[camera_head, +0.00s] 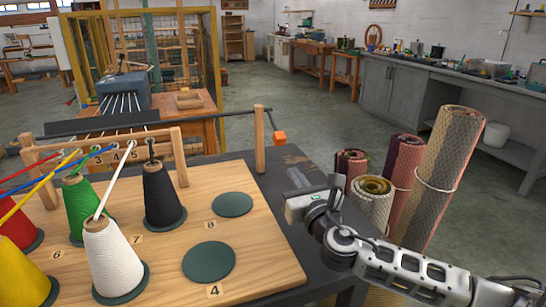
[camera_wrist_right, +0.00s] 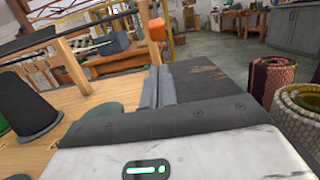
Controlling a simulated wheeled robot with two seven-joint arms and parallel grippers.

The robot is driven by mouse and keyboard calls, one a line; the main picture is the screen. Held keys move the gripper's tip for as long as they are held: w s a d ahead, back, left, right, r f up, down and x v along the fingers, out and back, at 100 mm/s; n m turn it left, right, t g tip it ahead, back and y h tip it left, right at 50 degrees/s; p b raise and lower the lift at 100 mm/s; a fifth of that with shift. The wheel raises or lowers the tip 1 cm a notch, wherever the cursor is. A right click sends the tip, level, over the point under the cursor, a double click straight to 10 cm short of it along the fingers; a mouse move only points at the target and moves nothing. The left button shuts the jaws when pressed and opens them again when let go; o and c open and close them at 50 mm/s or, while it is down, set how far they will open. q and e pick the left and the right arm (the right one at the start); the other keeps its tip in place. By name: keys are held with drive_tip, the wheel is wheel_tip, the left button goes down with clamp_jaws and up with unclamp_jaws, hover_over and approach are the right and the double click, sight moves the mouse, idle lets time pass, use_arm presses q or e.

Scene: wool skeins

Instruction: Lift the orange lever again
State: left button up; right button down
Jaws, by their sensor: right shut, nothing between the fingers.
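The orange lever (camera_head: 279,138) is a small orange block on a short dark arm, hanging down at the right end of a dark bar beside a wooden post (camera_head: 259,140). It also shows in the right wrist view (camera_wrist_right: 157,29), above and beyond the fingers. My right gripper (camera_head: 294,178) is shut and empty, below and slightly right of the lever, apart from it. Its closed fingers also show in the right wrist view (camera_wrist_right: 157,86). My left gripper is out of view.
A wooden board (camera_head: 165,255) holds cones of black (camera_head: 162,195), white (camera_head: 112,257), green, red and yellow yarn. Two green pads, 8 (camera_head: 233,204) and 4 (camera_head: 209,262), are empty.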

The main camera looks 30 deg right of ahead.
drive_tip(key=shift+s, duration=0.25)
approach(274, 126)
drive_tip(key=w+d+f, duration=0.1)
drive_tip(key=w+f, duration=0.3)
drive_tip(key=w, duration=0.1)
idle(0.3)
